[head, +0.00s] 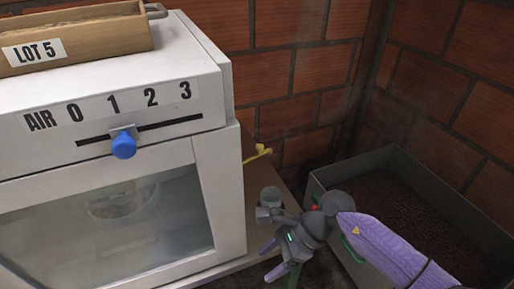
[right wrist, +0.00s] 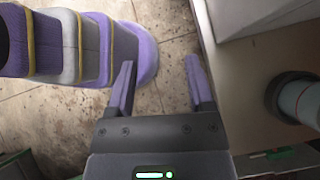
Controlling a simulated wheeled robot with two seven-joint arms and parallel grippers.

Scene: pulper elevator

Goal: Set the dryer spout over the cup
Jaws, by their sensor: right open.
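The white dryer (head: 215,165) fills the left of the head view. A small yellow spout (head: 257,154) sticks out low at its right side. A grey cup (head: 270,196) stands on the wooden ledge (head: 252,215) below the spout and nearer to me, not clearly under its tip. A round pale vessel with a dark rim (right wrist: 298,98), likely this cup, shows at the right edge of the right wrist view. My right gripper (head: 280,258) points down in front of the cup, open and empty. My left gripper is out of view.
A blue slider knob (head: 123,145) sits under the AIR scale near 1. A wooden LOT 5 box (head: 100,38) rests on the dryer. Brick walls close off the back.

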